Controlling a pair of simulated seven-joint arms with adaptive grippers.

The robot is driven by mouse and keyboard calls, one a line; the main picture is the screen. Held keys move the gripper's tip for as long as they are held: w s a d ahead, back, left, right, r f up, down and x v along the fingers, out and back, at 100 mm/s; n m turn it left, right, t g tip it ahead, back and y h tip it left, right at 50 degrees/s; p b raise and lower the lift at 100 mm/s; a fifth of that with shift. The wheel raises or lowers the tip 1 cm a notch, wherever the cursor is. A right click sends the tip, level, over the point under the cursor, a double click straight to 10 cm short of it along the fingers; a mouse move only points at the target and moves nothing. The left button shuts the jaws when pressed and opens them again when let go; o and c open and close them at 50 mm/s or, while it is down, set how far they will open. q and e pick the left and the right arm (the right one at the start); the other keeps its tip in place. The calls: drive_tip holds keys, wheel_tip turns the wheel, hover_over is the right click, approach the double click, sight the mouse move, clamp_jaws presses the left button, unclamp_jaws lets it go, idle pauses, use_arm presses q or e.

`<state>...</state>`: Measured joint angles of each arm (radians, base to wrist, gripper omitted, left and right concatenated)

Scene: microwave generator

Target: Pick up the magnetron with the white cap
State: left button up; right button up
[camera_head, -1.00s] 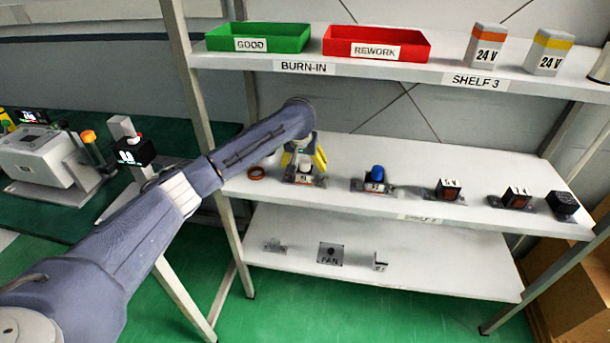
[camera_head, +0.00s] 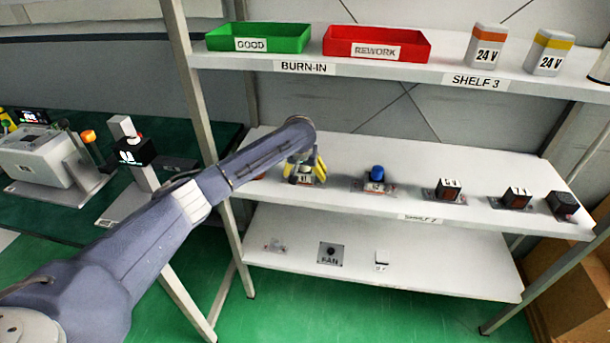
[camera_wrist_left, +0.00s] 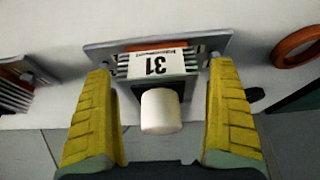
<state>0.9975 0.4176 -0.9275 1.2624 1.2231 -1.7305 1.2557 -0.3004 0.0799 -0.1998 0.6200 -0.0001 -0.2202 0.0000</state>
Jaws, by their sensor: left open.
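The magnetron with the white cap (camera_wrist_left: 160,110) is labelled 31 and stands on the middle shelf of the rack. In the left wrist view it lies between the two yellow fingers of my left gripper (camera_wrist_left: 162,125), which is open around the white cap with a gap on both sides. In the head view the left gripper (camera_head: 305,168) is over this magnetron (camera_head: 304,179) at the left end of the shelf, hiding part of it. A magnetron with a blue cap (camera_head: 376,174) stands to its right. My right gripper is not in view.
An orange-red ring (camera_wrist_left: 297,46) lies close beside the magnetron. Several dark units, one of them (camera_head: 448,190), stand further right on the middle shelf (camera_head: 410,155). A green bin (camera_head: 290,38) and a red bin (camera_head: 345,47) sit on the shelf above.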

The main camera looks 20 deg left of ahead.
use_arm(q)
drive_tip(key=c, duration=1.6)
drive_tip(key=shift+w+r, duration=0.1)
drive_tip(key=shift+r, duration=0.1)
drive_tip(key=shift+c, duration=0.4)
drive_tip(key=shift+r, duration=0.1)
